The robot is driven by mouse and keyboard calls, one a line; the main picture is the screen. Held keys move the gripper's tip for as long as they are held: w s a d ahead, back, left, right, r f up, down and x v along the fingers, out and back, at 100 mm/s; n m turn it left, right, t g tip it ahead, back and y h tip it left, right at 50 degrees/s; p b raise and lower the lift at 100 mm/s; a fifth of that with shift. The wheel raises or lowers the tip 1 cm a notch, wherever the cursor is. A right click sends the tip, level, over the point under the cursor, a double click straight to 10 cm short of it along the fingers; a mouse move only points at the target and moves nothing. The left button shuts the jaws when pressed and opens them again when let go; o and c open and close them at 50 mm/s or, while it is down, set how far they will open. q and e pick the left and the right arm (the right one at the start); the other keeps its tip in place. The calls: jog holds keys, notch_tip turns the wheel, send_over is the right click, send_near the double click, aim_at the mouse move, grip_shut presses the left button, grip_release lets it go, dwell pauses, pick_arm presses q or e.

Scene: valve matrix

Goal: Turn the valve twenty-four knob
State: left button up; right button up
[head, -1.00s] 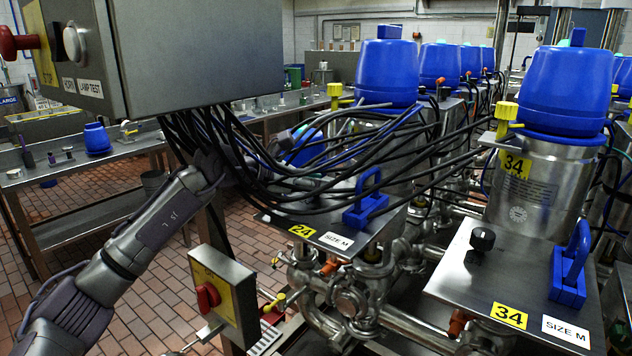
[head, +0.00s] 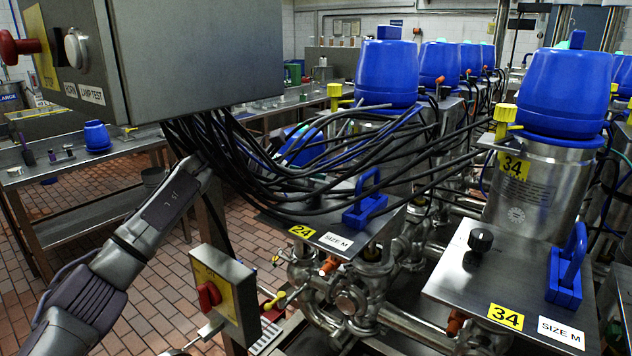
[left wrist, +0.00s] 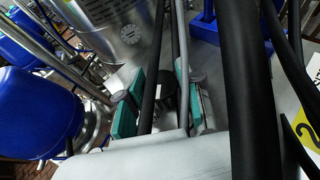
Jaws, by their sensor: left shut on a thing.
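The valve 24 plate carries a yellow 24 label (head: 302,232) and a SIZE M label, below the hanging black cables in the head view. Its knob is hidden there by the cables. My left arm reaches in from the left, and its gripper is also hidden behind the cables. In the left wrist view, my left gripper (left wrist: 162,88) has its teal-padded fingers on either side of a dark knob (left wrist: 167,96) and is shut on it. Black cables run across and between the fingers, so the contact is only partly visible. My right gripper is in neither view.
Black cables (head: 300,185) droop from the grey control box (head: 200,50) over the valve 24 plate. A blue handle (head: 365,205) stands on that plate. The valve 34 plate, with its black knob (head: 480,240), is at right. A switch box (head: 225,290) stands in front.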

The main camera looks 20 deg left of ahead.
pick_arm(q)
jog(key=o, duration=1.2)
jog(key=shift+c, duration=0.2)
jog(key=shift+a, duration=0.15)
jog(key=v, duration=1.2)
